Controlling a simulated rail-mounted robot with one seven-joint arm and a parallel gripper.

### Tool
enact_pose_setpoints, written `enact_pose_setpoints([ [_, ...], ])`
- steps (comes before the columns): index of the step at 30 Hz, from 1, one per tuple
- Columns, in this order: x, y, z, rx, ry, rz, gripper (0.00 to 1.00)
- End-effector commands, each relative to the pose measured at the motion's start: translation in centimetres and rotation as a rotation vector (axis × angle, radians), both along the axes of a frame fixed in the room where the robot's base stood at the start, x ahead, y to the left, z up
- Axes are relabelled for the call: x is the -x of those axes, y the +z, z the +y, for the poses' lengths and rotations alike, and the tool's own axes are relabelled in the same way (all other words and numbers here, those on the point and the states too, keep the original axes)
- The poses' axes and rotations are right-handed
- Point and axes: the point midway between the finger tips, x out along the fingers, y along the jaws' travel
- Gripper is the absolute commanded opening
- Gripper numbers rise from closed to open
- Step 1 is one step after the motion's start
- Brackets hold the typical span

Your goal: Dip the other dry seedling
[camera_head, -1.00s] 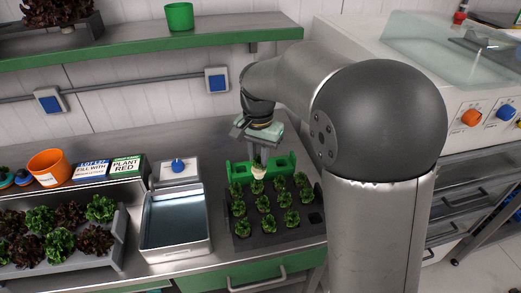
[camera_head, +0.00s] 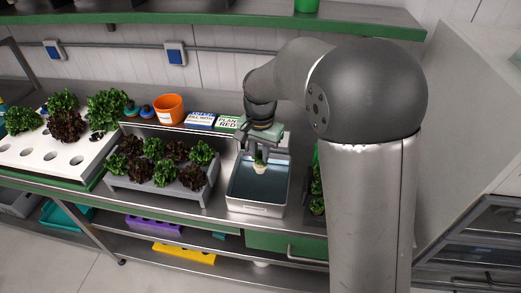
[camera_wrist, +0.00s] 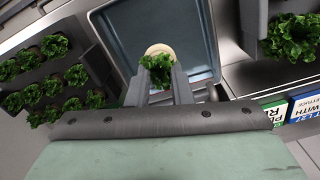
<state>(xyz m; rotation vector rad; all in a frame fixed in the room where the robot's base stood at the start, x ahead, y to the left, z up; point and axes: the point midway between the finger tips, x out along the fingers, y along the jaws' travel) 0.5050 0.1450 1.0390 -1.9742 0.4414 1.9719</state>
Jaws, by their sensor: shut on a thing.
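My gripper (camera_head: 262,151) is shut on a small green seedling (camera_head: 259,167) with a pale plug. In the wrist view, the seedling's leaves (camera_wrist: 157,65) are between the fingers and its plug (camera_wrist: 158,49) points away from the camera. The seedling is over the metal basin (camera_head: 256,209), inside its outline; the basin also shows in the wrist view (camera_wrist: 109,40). I cannot tell whether the plug touches the liquid. The grey tray of seedlings (camera_wrist: 75,62) is beside the basin, mostly hidden behind my arm in the head view, where a few seedlings (camera_head: 317,187) show.
A grey planter of red and green lettuces (camera_head: 191,190) stands left of the basin. A white holed tray (camera_head: 75,160) is farther left. An orange cup (camera_head: 168,109) and signs (camera_head: 201,120) stand behind. A shelf (camera_head: 210,22) runs above.

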Motion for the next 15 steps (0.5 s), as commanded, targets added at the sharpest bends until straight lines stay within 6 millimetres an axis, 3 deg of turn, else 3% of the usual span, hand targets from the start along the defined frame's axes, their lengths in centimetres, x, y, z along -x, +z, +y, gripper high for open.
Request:
enact_pose_setpoints([
  [15,0.0,-5.4,0.0,0.000,0.000,0.001,0.00],
])
